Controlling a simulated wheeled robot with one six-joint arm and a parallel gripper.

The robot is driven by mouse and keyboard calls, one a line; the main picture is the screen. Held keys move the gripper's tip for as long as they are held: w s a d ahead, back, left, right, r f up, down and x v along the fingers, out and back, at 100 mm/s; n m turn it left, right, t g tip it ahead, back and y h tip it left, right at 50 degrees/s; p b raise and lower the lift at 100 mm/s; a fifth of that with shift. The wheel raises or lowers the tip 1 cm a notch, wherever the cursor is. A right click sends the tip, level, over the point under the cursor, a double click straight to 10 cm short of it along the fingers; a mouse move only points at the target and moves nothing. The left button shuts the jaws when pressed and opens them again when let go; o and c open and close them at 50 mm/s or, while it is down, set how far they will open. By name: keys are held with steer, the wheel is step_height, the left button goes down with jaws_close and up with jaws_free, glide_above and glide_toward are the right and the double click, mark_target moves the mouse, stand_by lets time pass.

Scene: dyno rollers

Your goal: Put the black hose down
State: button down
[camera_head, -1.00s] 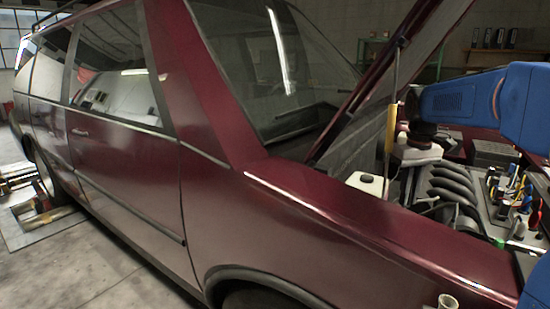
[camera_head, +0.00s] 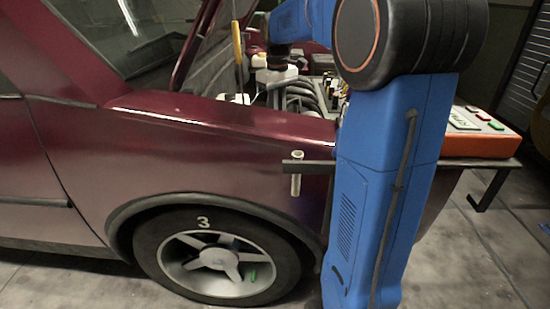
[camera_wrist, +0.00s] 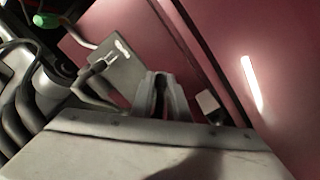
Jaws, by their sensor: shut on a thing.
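My gripper (camera_wrist: 160,92) shows in the wrist view with its two grey fingers close together. A narrow dark piece between them fits the black hose (camera_wrist: 159,100), but little of it shows and its ends cannot be made out. The gripper is over the engine bay's edge, with dark red bodywork beyond it. In the head view my blue arm stands in front of the car's front corner, and the gripper and the hose cannot be made out there.
The dark red car (camera_head: 210,160) has its bonnet up over the engine (camera_head: 300,95). A pale tube (camera_head: 296,175) stands in a dark bracket beside the fender. The front wheel (camera_head: 215,258) is below. An orange-red unit (camera_head: 488,140) sits on a dark table at the right.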

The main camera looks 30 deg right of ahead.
step_height(320, 180, down, 5)
steer(key=shift+s+f, duration=0.1)
steer(key=shift+s, duration=0.05)
steer(key=shift+f, duration=2.4)
steer(key=c, duration=1.7)
jaws_free()
steer(key=shift+f, duration=0.1)
step_height(320, 180, up, 12)
steer(key=shift+r, duration=0.15)
